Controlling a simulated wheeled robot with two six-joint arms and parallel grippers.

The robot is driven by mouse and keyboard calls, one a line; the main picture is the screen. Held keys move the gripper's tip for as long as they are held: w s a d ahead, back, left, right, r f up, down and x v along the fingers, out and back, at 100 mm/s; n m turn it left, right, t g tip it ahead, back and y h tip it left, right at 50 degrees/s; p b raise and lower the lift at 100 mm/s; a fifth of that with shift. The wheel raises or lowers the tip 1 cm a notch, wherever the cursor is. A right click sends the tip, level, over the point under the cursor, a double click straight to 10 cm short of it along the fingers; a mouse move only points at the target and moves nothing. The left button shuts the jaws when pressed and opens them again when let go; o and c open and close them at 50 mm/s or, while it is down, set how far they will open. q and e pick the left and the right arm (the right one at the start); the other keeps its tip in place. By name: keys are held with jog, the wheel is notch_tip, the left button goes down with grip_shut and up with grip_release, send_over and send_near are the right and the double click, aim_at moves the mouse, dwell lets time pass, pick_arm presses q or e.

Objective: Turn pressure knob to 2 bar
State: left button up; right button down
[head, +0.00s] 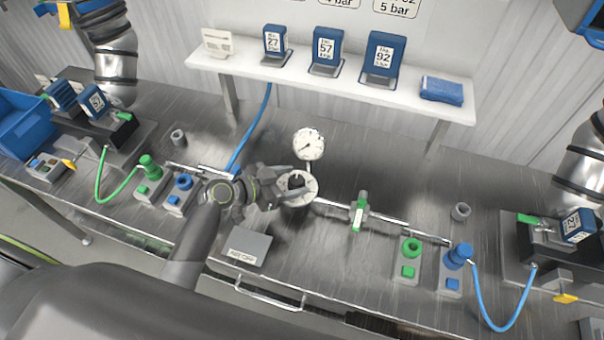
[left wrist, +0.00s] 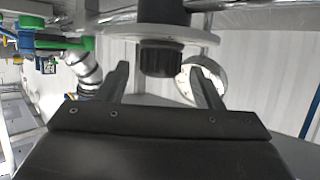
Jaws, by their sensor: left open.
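The black pressure knob (head: 296,181) sits on a round white dial plate (head: 311,194) on the pipe, below the white pressure gauge (head: 309,144). My left gripper (head: 288,184) comes in from the left, level with the knob. In the left wrist view the ribbed black knob (left wrist: 161,58) shows between and beyond the two fingers of my open left gripper (left wrist: 163,78), with gaps on both sides. The dial plate's rim (left wrist: 200,36) shows above it. The gauge reading and dial marks are too small to read. My right gripper is not in view.
A pipe with a green-handled valve (head: 360,210) runs right from the knob. A grey labelled box (head: 249,248) lies in front. Green and blue coupling stations stand at both sides. A white shelf (head: 330,88) with blue devices (head: 326,48) is behind.

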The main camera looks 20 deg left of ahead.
aim_at(295, 180)
pick_arm(q)
jog(key=shift+p+x, duration=0.35)
jog(key=shift+x, duration=1.5)
jog(key=shift+c, duration=0.9)
jog(key=c, duration=0.8)
